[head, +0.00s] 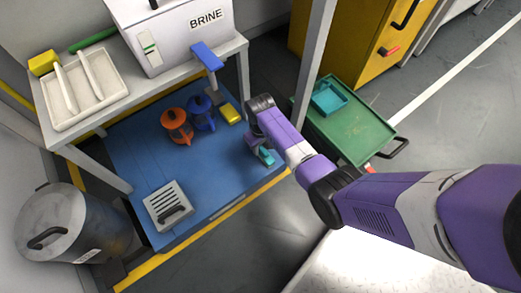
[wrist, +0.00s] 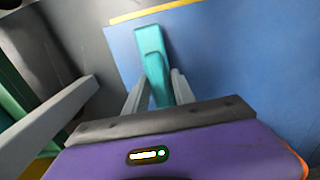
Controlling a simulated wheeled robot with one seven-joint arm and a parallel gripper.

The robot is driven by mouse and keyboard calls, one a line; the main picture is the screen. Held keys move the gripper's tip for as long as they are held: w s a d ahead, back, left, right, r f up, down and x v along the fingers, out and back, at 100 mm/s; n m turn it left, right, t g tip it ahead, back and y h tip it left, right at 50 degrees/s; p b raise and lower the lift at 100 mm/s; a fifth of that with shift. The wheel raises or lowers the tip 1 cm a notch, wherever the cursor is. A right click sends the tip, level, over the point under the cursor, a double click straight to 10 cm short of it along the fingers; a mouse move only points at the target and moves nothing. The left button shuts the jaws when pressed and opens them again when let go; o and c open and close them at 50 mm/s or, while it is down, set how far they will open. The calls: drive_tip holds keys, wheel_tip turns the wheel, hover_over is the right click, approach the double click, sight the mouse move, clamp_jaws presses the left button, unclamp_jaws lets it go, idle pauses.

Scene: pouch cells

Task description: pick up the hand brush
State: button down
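A teal object (head: 266,157), which looks like the hand brush, is at the right edge of the blue platform, just by my gripper. In the wrist view the teal brush (wrist: 151,45) is long, with a wider far part and a narrower near part between my fingers. My gripper (wrist: 159,75) has one finger on each side of the narrow part. Whether the fingers touch it is too small to tell. In the head view my gripper (head: 257,145) points down at the platform, and its fingers are mostly hidden. The brush's underside is hidden, so I cannot tell if it rests on the platform.
The blue platform (head: 130,155) also holds an orange jug (head: 177,127), a blue jug (head: 201,113), a yellow block (head: 230,113) and a grey slotted box (head: 168,205). A table post (head: 312,55) and a green cart (head: 350,130) stand close to my arm.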

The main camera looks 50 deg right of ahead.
drive_tip(key=shift+r, duration=0.1)
wheel_tip(320, 180, up, 20)
drive_tip(key=p, duration=1.1)
